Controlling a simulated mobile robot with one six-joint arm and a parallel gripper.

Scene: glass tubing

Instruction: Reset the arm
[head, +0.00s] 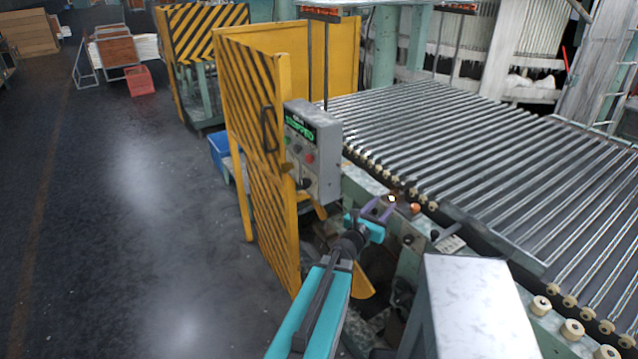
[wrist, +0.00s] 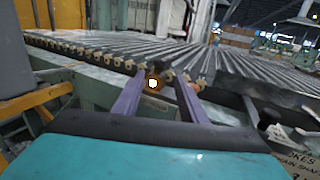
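My gripper (head: 383,206) is at the end of my teal arm, over the green side rail of the roller conveyor (head: 470,140). Its two purple fingers stand apart in the wrist view (wrist: 160,82), so it is open. A small round glowing knob or lamp (head: 392,199) shows between the fingertips. It also shows in the wrist view (wrist: 153,84), bright at its centre. I cannot tell whether the fingers touch it. An orange knob (head: 415,208) sits just to its right on the rail.
A grey control box (head: 313,150) with buttons and a green display stands left of my gripper, beside a yellow-and-black striped guard (head: 262,165). A pale box-shaped housing (head: 475,305) is close on the right. Open dark floor (head: 130,220) lies to the left.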

